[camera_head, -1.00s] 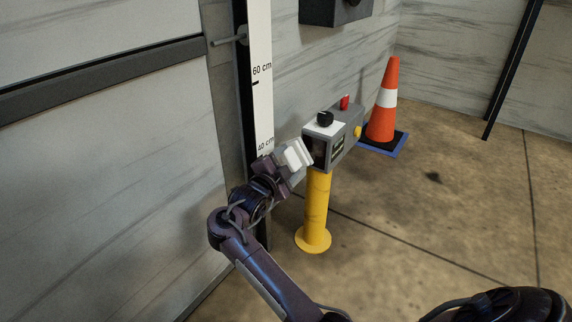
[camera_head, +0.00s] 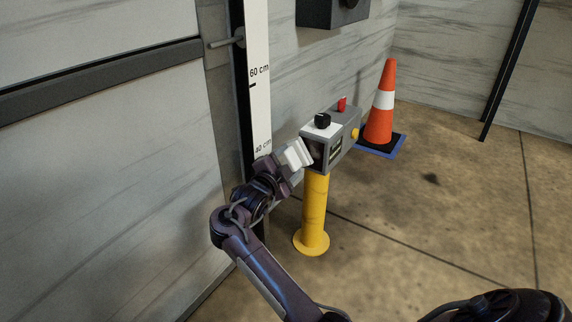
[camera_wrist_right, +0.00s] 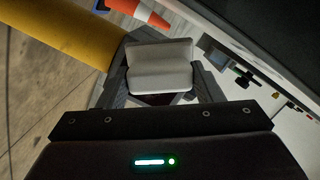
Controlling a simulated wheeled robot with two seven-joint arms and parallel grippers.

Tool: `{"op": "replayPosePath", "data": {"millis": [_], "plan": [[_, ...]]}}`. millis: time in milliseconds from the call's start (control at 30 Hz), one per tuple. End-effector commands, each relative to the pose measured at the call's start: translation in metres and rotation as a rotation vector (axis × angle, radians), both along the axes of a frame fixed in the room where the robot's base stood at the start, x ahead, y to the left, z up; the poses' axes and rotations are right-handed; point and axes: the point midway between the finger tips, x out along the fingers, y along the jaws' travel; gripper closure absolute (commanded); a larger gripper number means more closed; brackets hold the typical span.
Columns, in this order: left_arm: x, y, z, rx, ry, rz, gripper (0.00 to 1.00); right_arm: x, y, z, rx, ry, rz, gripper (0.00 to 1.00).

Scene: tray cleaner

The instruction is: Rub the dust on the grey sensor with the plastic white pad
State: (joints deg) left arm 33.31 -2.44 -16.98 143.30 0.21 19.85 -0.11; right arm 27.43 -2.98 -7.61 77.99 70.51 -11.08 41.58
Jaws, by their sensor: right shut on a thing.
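The grey sensor (camera_head: 345,139) is a box on top of a yellow post, with a dark front face towards my right gripper. The white pad (camera_head: 296,153) is a ridged block held close to that face; I cannot tell whether they touch. My right gripper (camera_head: 283,163) is shut on the pad, reaching in from the lower left of the sensor. In the right wrist view the pad (camera_wrist_right: 160,68) sits between both fingers. The dust is too small or hidden to make out. My left gripper is not in view.
The yellow post (camera_head: 315,215) stands on the concrete floor. A wall and a height scale (camera_head: 258,85) stand close on the left. An orange cone (camera_head: 380,115) stands behind the sensor, and a dark grey box (camera_head: 333,12) hangs above. The floor at right is clear.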

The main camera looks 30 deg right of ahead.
Motion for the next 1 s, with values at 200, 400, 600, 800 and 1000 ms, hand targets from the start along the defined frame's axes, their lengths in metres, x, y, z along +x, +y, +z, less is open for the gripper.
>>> {"op": "replayPosePath", "data": {"millis": [200,400,600,800,1000], "plan": [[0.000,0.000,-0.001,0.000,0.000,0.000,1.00,0.002,-0.004,0.000,-0.001,0.000,0.001,0.59],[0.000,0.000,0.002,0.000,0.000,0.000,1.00,0.000,-0.006,0.001,0.000,0.000,0.000,0.59],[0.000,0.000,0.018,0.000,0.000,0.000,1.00,-0.016,-0.012,0.004,-0.001,0.001,-0.001,0.59],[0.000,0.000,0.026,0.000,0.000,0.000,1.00,-0.029,-0.016,0.002,0.000,0.000,0.000,0.59],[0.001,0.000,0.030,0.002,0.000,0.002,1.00,-0.035,-0.019,0.001,0.000,0.001,0.000,0.59]]}}
